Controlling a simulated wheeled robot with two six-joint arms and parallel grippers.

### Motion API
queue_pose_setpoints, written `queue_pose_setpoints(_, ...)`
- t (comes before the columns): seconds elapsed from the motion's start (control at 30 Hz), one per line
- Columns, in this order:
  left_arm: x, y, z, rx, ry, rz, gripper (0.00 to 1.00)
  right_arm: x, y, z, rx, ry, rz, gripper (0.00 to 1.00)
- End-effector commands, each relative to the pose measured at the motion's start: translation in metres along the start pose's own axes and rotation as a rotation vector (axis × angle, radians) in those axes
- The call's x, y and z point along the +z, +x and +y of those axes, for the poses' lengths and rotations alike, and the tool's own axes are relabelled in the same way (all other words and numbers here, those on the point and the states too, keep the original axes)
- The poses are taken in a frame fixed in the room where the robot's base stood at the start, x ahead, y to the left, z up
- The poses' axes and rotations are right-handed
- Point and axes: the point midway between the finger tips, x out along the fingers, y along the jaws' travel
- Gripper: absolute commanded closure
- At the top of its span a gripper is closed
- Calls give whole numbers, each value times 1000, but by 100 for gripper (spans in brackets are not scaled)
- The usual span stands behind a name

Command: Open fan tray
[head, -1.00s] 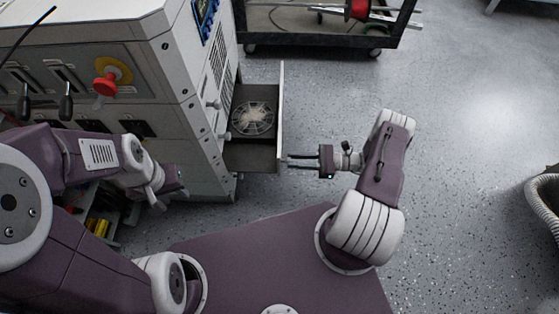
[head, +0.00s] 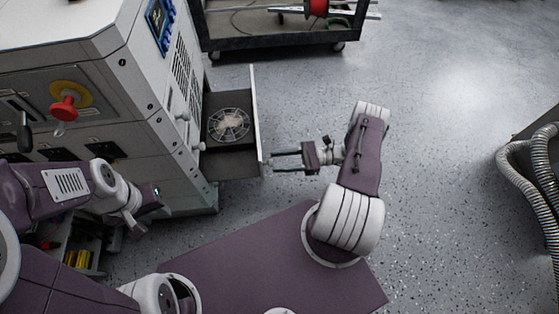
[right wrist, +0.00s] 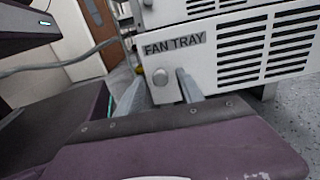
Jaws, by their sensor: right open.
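The fan tray (head: 232,164) is a drawer pulled out from the side of the pale grey cabinet (head: 130,95). A round fan (head: 229,124) shows inside it in the head view. My right gripper (head: 273,163) is open just outside the panel.
A red emergency button (head: 64,108) on a yellow disc sticks out of the cabinet. A black cart (head: 275,34) with a red spool stands at the back. Ribbed hoses (head: 543,190) lie at the right edge. Speckled floor is free right of my right arm.

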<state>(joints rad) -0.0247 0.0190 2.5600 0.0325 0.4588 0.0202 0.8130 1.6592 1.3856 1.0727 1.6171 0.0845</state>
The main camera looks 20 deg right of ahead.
Motion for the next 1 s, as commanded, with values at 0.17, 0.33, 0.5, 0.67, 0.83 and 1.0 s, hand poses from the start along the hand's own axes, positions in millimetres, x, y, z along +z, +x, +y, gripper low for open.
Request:
queue_pose_setpoints(0.17,-1,-8,0,0,0,0,64,1,-35,0,-7,-3,2,56)
queue_pose_setpoints(0.33,-1,-8,0,0,0,0,64,0,-70,0,-6,-2,3,56)
queue_pose_setpoints(0.5,-1,-7,0,0,0,0,64,0,-88,0,-3,1,1,56)
queue_pose_setpoints(0.67,-1,-7,0,0,0,0,64,0,-89,0,-2,1,1,56)
queue_pose_setpoints(0.83,-1,-7,0,0,0,0,64,0,-89,0,-2,1,1,56)
queue_pose_setpoints(1.0,-1,-7,0,0,0,0,64,0,-89,0,-2,0,1,56)
